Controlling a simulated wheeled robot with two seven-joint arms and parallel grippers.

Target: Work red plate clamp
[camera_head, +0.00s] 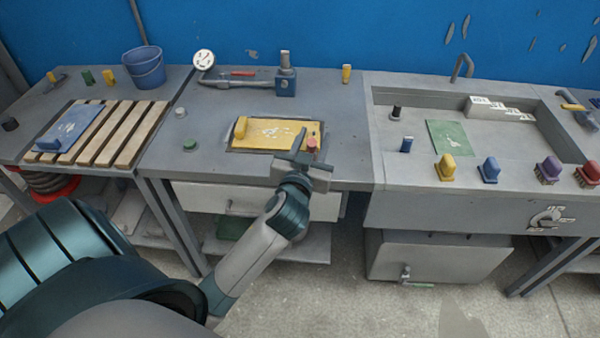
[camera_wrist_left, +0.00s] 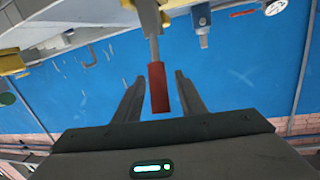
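The red plate clamp (camera_head: 311,144) is at the right end of the yellow plate (camera_head: 275,133) on the middle bench. My left gripper (camera_head: 304,155) is at the bench's front edge, right beside the clamp and partly in front of it. In the left wrist view the red clamp handle (camera_wrist_left: 158,88) stands between the two fingers of my left gripper (camera_wrist_left: 160,78). The fingers are apart, with a narrow gap showing on each side of the handle. A grey metal rod runs from the handle. My right gripper is not in view.
A yellow block (camera_head: 241,127) stands at the plate's left end. Behind are a blue vise-like tool (camera_head: 286,80) and a dial gauge (camera_head: 204,60). A slatted rack (camera_head: 120,140) with a blue plate is on the left; a sunken tray (camera_head: 383,150) is on the right.

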